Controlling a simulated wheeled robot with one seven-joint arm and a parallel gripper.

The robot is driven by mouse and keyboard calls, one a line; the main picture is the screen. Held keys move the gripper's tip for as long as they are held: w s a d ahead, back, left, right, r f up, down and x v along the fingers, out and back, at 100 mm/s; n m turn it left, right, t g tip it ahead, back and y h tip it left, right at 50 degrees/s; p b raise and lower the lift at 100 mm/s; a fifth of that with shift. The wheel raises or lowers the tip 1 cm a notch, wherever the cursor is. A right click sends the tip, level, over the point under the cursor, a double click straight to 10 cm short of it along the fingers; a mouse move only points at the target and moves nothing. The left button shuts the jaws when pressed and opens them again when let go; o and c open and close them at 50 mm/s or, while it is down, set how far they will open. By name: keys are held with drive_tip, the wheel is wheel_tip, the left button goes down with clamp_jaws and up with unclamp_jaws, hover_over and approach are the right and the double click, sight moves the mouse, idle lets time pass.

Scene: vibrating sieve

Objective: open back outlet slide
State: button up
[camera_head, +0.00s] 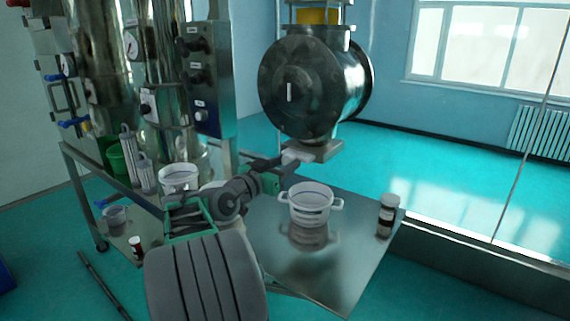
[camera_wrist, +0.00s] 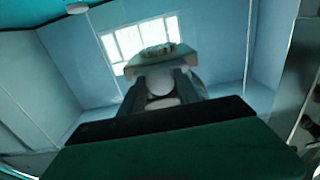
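The steel drum of the sieve (camera_head: 312,85) hangs at upper centre in the head view, with its outlet flange (camera_head: 318,150) underneath. A pale block (camera_head: 297,156), which looks like the outlet slide's handle, sticks out at the flange's left. My gripper (camera_head: 277,168) reaches up to it from the lower left, its tips at or just beside the block. In the wrist view my gripper's dark fingers (camera_wrist: 163,92) stand apart, with a pale rounded piece (camera_wrist: 159,81) between them, under the flange (camera_wrist: 155,57). Whether the fingers touch it is too dark to tell.
A white two-handled pot (camera_head: 310,203) stands on the steel table (camera_head: 335,270) below the outlet. A lidded jar (camera_head: 387,215) is at the table's right edge. Another white pot (camera_head: 178,178) and the control panel (camera_head: 208,80) are to the left.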

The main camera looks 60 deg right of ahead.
clamp_jaws()
idle(0.5)
